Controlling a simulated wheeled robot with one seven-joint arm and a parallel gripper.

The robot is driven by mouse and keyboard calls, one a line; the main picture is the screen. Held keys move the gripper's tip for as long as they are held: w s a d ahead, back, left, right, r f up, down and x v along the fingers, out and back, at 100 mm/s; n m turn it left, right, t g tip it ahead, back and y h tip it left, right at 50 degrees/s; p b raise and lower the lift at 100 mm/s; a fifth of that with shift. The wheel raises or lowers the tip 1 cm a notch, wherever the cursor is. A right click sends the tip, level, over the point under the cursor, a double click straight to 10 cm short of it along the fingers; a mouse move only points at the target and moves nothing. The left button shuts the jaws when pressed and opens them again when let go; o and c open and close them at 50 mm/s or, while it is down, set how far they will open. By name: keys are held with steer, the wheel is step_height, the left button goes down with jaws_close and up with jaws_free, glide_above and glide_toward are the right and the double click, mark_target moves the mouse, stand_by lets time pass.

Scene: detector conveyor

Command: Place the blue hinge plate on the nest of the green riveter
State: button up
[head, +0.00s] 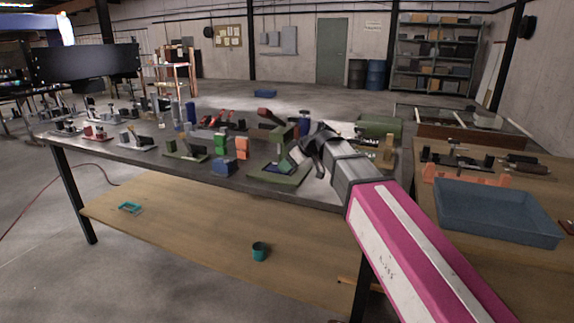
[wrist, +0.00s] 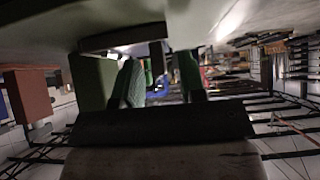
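The green riveter (head: 280,174) stands on a green base near the front right edge of the long bench. My gripper (head: 303,158) is right at its right side, tilted down to the left, and covers part of it. In the wrist view two finger-like parts (wrist: 162,80) stand apart, with green parts close around them. A small blue patch (wrist: 157,95) shows between them; I cannot tell if it is the hinge plate or something farther off. Whether my gripper holds anything is unclear.
A blue block (head: 224,168), an orange block (head: 242,148) and a green-based fixture (head: 186,150) stand left of the riveter. More fixtures crowd the bench farther left. A blue tray (head: 497,212) lies on the right table. A teal cup (head: 260,251) stands on the lower shelf.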

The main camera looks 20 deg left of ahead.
steer(key=v, duration=1.2)
stand_by(0.3)
